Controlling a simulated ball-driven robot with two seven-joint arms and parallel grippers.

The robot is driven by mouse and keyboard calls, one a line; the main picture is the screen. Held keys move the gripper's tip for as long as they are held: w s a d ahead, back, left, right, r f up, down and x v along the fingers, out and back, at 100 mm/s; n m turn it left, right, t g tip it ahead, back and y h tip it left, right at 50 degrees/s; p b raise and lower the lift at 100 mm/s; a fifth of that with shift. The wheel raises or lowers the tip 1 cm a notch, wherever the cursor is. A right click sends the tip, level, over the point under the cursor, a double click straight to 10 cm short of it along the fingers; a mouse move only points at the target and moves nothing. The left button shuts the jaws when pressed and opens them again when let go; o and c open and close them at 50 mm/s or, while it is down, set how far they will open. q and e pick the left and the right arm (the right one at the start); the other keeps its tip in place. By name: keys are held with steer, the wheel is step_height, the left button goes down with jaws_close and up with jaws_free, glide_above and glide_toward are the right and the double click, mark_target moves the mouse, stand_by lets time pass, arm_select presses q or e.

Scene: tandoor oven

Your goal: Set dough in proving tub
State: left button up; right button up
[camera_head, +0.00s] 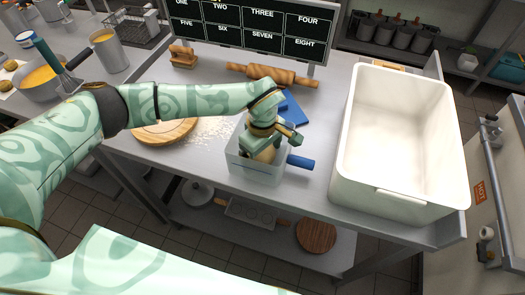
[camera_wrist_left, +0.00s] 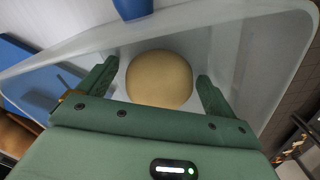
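A pale round dough ball (camera_wrist_left: 159,79) lies inside a small grey open-topped container (camera_head: 257,172) near the counter's front edge. My left gripper (camera_head: 268,147) reaches down into this container from above. In the left wrist view its two fingers (camera_wrist_left: 156,82) are spread on either side of the dough, with a narrow gap showing at each side. A large white empty tub (camera_head: 383,182) stands at the right of the counter. I cannot tell which container is the proving tub. My right gripper is not in view.
A blue handle (camera_head: 301,162) sticks out at the small container's right. Behind are a blue flat item (camera_head: 293,112) and a rolling pin (camera_head: 272,76). A round wooden board (camera_head: 165,132) and flour lie left. A numbered black board (camera_head: 262,26) stands at the back.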

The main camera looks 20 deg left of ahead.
arm_select(q)
step_height(320, 180, up, 12)
steer(key=p, duration=0.1)
steer(key=shift+r, duration=0.15)
stand_by(0.3)
